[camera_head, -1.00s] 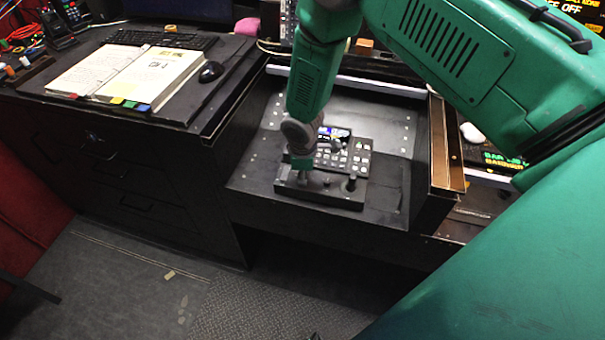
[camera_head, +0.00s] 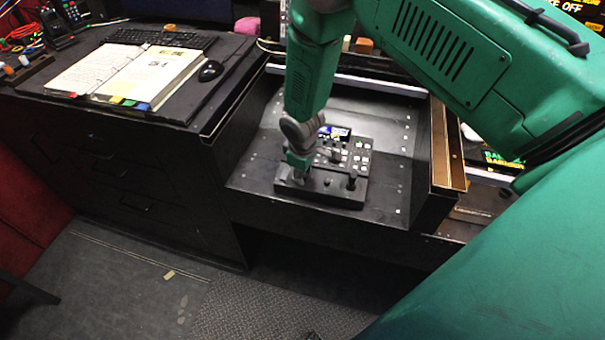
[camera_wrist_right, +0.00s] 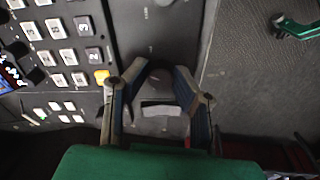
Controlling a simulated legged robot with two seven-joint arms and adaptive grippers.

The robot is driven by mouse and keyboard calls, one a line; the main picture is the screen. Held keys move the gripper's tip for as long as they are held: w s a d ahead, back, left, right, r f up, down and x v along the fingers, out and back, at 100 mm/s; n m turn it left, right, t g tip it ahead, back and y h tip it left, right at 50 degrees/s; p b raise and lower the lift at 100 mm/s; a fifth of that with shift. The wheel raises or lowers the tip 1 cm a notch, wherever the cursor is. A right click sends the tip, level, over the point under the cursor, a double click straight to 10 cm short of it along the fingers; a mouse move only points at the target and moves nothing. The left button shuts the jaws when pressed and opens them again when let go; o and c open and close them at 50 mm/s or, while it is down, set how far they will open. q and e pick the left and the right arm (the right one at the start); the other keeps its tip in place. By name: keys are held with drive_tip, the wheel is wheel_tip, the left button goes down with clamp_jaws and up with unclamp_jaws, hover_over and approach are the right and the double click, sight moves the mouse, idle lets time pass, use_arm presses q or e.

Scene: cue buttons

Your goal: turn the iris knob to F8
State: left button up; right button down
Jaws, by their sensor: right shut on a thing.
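The control panel (camera_head: 318,194) stands on the dark desk, with its raised front strip facing me. My right gripper (camera_head: 299,179) reaches down onto the left end of that strip. In the right wrist view my right gripper (camera_wrist_right: 162,72) has its two fingers angled inward around a dark round knob (camera_wrist_right: 160,85), shut on it. I take this as the iris knob; its scale and any F8 mark are not readable. A pale blank-looking label (camera_wrist_right: 160,109) lies beside the knob. My left gripper is not in view.
A black upright knob or stick (camera_head: 352,181) stands at the strip's right end. Lit square buttons (camera_wrist_right: 60,55) and a small screen (camera_wrist_right: 8,75) lie beside the gripper. A wooden-edged side wall (camera_head: 447,150) bounds the right. An open binder (camera_head: 150,75) lies on the left desk.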

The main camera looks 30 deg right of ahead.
drive_tip(key=shift+w+r+m, duration=0.1)
drive_tip(key=shift+w+m, duration=0.1)
drive_tip(key=shift+m, duration=0.7)
drive_tip(key=c, duration=1.6)
unclamp_jaws()
drive_tip(key=shift+s+r, duration=0.1)
drive_tip(key=shift+r, duration=0.15)
drive_tip(key=r, duration=0.3)
drive_tip(key=s+r, duration=0.1)
drive_tip(key=r, duration=0.3)
drive_tip(key=a+r, duration=0.1)
drive_tip(key=r, duration=0.3)
drive_tip(key=shift+s+a+r, duration=0.1)
drive_tip(key=shift+s, duration=0.05)
